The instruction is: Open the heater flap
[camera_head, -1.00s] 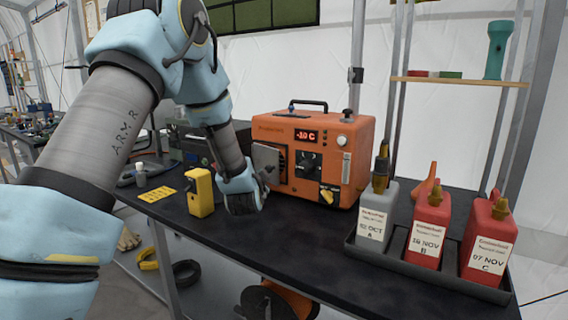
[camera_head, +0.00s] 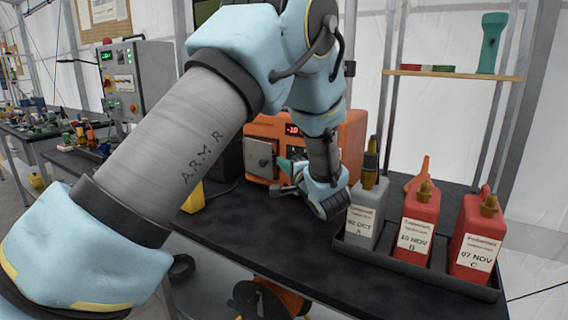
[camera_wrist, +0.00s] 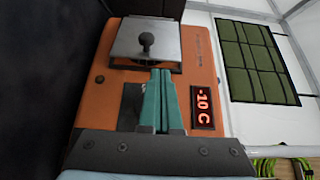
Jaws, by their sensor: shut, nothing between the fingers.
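The orange heater (camera_head: 352,140) stands on the black table, its right front largely hidden behind my arm. Its grey metal flap (camera_head: 262,159) with a dark knob is on the left of its front. In the wrist view the flap (camera_wrist: 168,42) is at the top, its knob (camera_wrist: 146,40) near the middle of the plate. A dark strip shows along the flap's near edge; I cannot tell how far ajar it is. My gripper (camera_head: 282,164) has teal fingers, shut and empty. In the wrist view the fingertips (camera_wrist: 160,72) overlap the flap's near edge; contact is unclear.
A tray (camera_head: 415,272) with a grey can (camera_head: 366,212) and two red cans (camera_head: 417,228) stands right of my gripper, close to my wrist. A yellow object (camera_head: 193,200) is partly behind my arm. The table's front middle is clear.

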